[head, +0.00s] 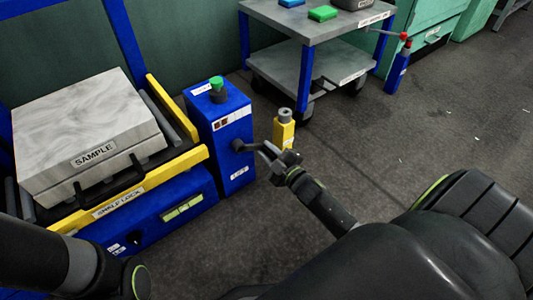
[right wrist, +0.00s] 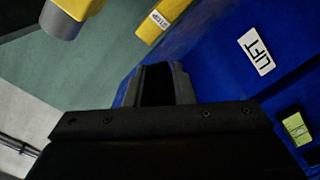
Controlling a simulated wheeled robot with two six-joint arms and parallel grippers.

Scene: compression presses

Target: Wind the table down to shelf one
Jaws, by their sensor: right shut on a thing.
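The table (head: 196,154) is a blue and yellow lift table at the left in the head view. A grey block labelled SAMPLE (head: 85,120) lies on it. A blue box (head: 225,125) with a green knob on top stands at its right end. A dark crank (head: 244,146) sticks out from that box's right side. My right gripper (head: 271,154) is shut on the crank's handle, which is mostly hidden by the fingers. In the right wrist view the fingers (right wrist: 155,85) point at a blue face with a LIFT label (right wrist: 257,51). My left gripper is out of view; only that arm shows.
A short yellow post (head: 284,135) stands just behind the right gripper. A grey two-level cart (head: 305,22) with coloured blocks is at the back. A blue post with a red knob (head: 398,68) stands right of it. The floor at the right is clear.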

